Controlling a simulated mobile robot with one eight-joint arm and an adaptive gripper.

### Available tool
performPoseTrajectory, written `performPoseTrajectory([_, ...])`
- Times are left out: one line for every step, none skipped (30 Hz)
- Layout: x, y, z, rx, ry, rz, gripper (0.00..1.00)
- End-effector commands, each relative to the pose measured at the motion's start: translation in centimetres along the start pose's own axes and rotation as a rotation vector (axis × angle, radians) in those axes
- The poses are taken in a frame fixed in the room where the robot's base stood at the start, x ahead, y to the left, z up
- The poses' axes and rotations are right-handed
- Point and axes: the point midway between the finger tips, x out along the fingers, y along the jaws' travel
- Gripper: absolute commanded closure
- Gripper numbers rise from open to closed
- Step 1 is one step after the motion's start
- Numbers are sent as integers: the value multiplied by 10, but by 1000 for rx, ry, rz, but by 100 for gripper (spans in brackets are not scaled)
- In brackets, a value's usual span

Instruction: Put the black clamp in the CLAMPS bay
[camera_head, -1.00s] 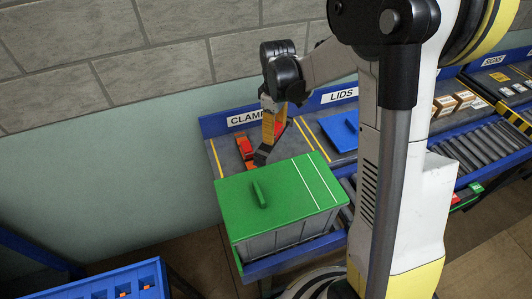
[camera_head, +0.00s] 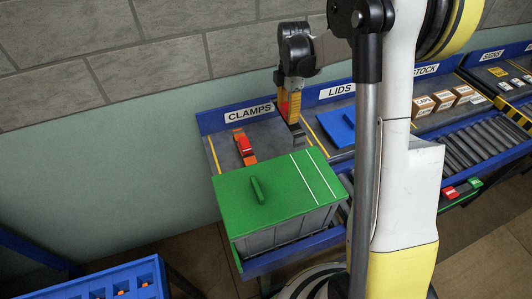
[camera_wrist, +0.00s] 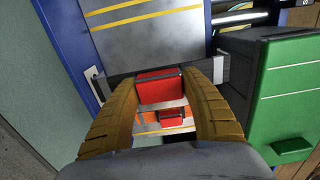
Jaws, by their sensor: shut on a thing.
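The black clamp (camera_wrist: 160,88), a dark bar with a red block, is between the yellow fingers of my gripper (camera_wrist: 163,100) in the wrist view. My gripper (camera_head: 289,112) is shut on it; in the head view the clamp's dark end (camera_head: 298,134) shows below the fingers. It hangs over the right part of the CLAMPS bay (camera_head: 222,160), near the yellow line beside the LIDS bay; its height above the surface is hard to tell. A red and orange clamp (camera_head: 243,146) lies in the bay, left of my gripper.
A grey crate with a green lid (camera_head: 235,205) stands in front of the bay. A blue lid (camera_head: 336,128) lies in the LIDS bay to the right. A blue back rail carries the CLAMPS sign (camera_head: 248,113). Rollers (camera_head: 470,150) run at the right.

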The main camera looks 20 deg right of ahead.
Motion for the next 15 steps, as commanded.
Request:
performPoseTrajectory([6, 0, 0, 0, 0, 0, 86])
performPoseTrajectory([10, 0, 0, 0, 0, 0, 86])
performPoseTrajectory([15, 0, 0, 0, 0, 0, 86])
performPoseTrajectory([20, 0, 0, 1, 0, 0, 86])
performPoseTrajectory([25, 0, 0, 1, 0, 0, 86])
performPoseTrajectory([33, 0, 0, 1, 0, 0, 86])
performPoseTrajectory([40, 0, 0, 1, 0, 0, 86])
performPoseTrajectory([46, 0, 0, 1, 0, 0, 86])
performPoseTrajectory([54, 0, 0, 1, 0, 0, 86])
performPoseTrajectory([59, 0, 0, 1, 0, 0, 86])
performPoseTrajectory([63, 0, 0, 1, 0, 0, 86])
performPoseTrajectory([67, 0, 0, 1, 0, 0, 86])
performPoseTrajectory([70, 0, 0, 1, 0, 0, 86])
performPoseTrajectory([72, 0, 0, 1, 0, 0, 86])
performPoseTrajectory([76, 0, 0, 1, 0, 0, 86])
